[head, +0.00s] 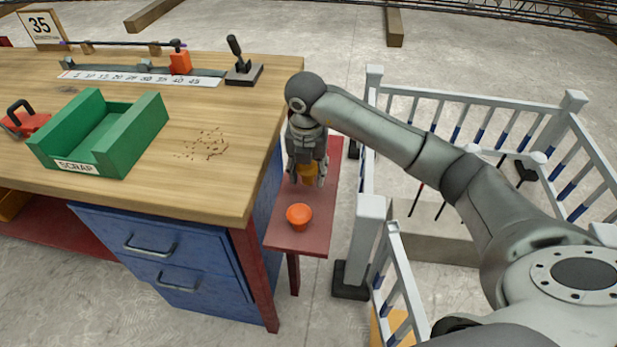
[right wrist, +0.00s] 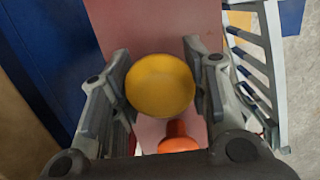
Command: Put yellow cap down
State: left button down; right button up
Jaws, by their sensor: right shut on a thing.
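A yellow cap (right wrist: 160,85) sits between the fingers of my right gripper (right wrist: 160,88) in the right wrist view, round side toward the camera. In the head view my right gripper (head: 308,175) points down over the red side shelf (head: 292,237), shut on the yellow cap (head: 308,174). The cap's underside is hidden, so I cannot tell whether it touches the shelf. An orange cap (head: 299,216) stands on the shelf nearer the camera; it also shows in the right wrist view (right wrist: 178,138). My left gripper is not in view.
The wooden bench (head: 235,112) with a green scrap tray (head: 134,155) lies left of the shelf. A white and blue railing (head: 372,215) stands close on the right. The shelf's front corner is bare.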

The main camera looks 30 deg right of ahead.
aim_at(308, 168)
jog(key=shift+s+f, duration=0.1)
jog(key=shift+f, duration=1.15)
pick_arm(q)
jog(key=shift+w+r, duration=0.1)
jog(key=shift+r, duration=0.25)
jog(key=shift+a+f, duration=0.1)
pick_arm(e)
jog(key=o, duration=0.8)
jog(key=shift+f, duration=0.1)
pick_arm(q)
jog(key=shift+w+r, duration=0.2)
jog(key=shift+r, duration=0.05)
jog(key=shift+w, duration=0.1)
pick_arm(e)
jog(key=shift+r, duration=0.2)
jog(key=r, duration=0.7)
jog(key=s+r+p, duration=0.1)
jog(key=r, duration=0.3)
jog(key=shift+a, duration=0.3)
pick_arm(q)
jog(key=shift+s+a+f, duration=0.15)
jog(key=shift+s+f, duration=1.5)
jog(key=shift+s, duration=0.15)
pick_arm(e)
jog(key=shift+s+r, duration=0.1)
jog(key=shift+r, duration=0.35)
